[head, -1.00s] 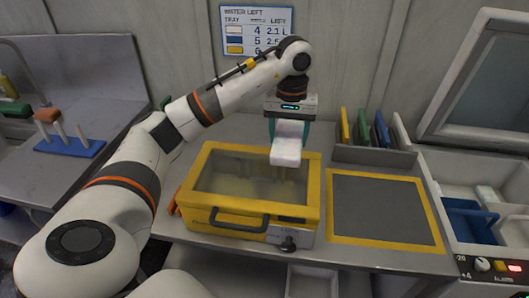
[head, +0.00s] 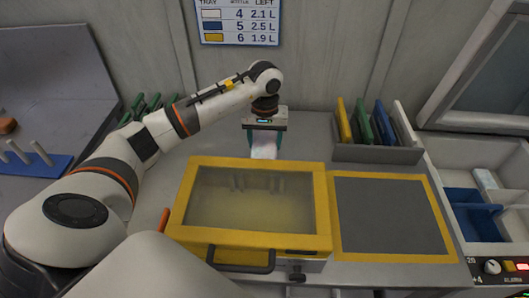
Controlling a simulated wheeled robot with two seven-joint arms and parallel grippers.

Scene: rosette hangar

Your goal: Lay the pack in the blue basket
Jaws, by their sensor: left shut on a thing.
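The white pack (head: 264,152) is between the fingers of my left gripper (head: 265,143), which is shut on it. They are at the back edge of the yellow-framed box, and the pack's lower end meets that edge in the picture. I cannot tell how high it is. The blue basket (head: 466,203) sits inside the open white chest at the right, well to the right of my left gripper. My right gripper is not in view.
The yellow-framed box (head: 322,200) has a clear lid and a front handle. A yellow-bordered grey mat (head: 388,215) lies bare beside it. Coloured upright panels stand in a grey rack (head: 376,153) behind the mat. The white chest (head: 450,150) has its lid raised. A blue peg board (head: 40,166) is at left.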

